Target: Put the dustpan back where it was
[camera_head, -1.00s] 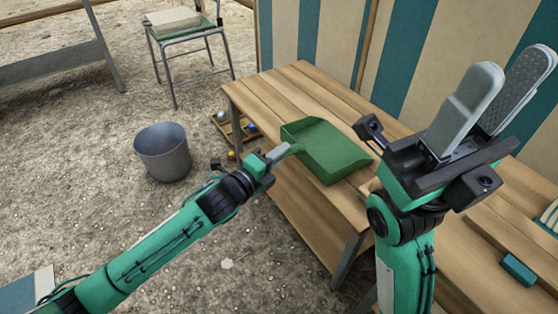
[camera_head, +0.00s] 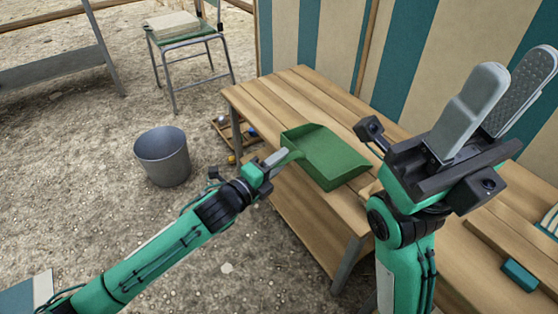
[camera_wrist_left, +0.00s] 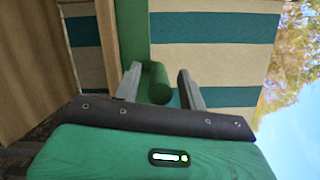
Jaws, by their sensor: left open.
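The green dustpan (camera_head: 330,156) is at the left part of the wooden table, its pan on or just above the planks and its handle (camera_head: 291,156) pointing left over the table's edge. My left gripper (camera_head: 275,157) is at the handle. In the left wrist view the handle (camera_wrist_left: 155,82) stands between the two fingers of this gripper (camera_wrist_left: 158,84), which are open with a gap showing at the right finger. My right gripper (camera_head: 512,70) is raised in front of the table, fingers apart, with nothing between them.
The wooden table (camera_head: 295,95) has bare planks behind the dustpan. A grey bucket (camera_head: 162,157) stands on the gravel at left. A chair (camera_head: 190,38) stands further back. A small tray with balls (camera_head: 232,136) is beside the table. A teal block (camera_head: 519,275) lies at right.

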